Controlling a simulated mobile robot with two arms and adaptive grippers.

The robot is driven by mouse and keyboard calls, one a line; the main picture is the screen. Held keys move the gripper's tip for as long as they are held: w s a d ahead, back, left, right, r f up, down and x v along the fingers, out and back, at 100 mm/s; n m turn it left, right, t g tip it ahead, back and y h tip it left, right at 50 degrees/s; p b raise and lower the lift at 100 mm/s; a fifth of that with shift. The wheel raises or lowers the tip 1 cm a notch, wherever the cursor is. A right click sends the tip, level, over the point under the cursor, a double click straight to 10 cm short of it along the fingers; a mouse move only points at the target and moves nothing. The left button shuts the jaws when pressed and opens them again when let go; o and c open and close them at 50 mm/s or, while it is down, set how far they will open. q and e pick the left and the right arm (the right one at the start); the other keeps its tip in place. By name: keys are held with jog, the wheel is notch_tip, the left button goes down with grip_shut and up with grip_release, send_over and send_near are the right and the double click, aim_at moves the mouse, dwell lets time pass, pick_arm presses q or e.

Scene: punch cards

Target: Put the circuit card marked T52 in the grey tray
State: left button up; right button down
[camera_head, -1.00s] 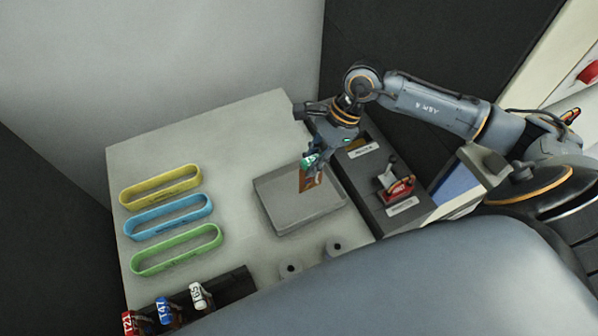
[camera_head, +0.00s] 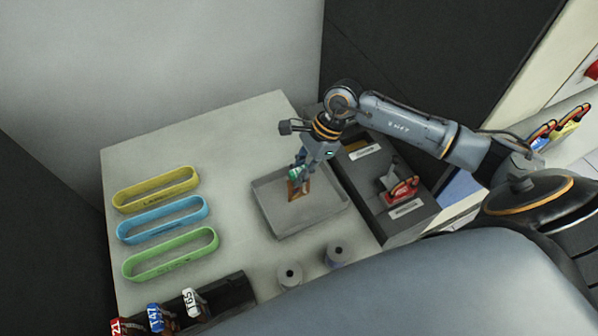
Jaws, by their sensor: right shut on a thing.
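My right gripper (camera_head: 297,178) is shut on a brown circuit card (camera_head: 299,190) with a green top part. The tray is otherwise empty and lies on the right part of the pale table. My left gripper is not in view.
Yellow (camera_head: 156,189), blue (camera_head: 162,220) and green (camera_head: 171,254) oval rings stand at the left. A dark rack (camera_head: 232,295) with tagged items is at the front. Two grey spools (camera_head: 290,275) stand before the tray. A dark box with a red-handled device (camera_head: 403,189) borders it on the right.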

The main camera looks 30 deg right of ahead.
jog(key=c, duration=1.3)
grip_release()
jog(key=shift+d+r+p, duration=0.1)
jog(key=shift+r+p, duration=0.25)
jog(key=shift+p, duration=0.05)
jog(key=p+v, duration=0.3)
jog(key=v, duration=0.8)
jog(key=shift+d+r, duration=0.1)
jog(key=shift+r, duration=0.1)
jog(key=shift+s+f, duration=0.1)
jog(key=shift+s, duration=0.05)
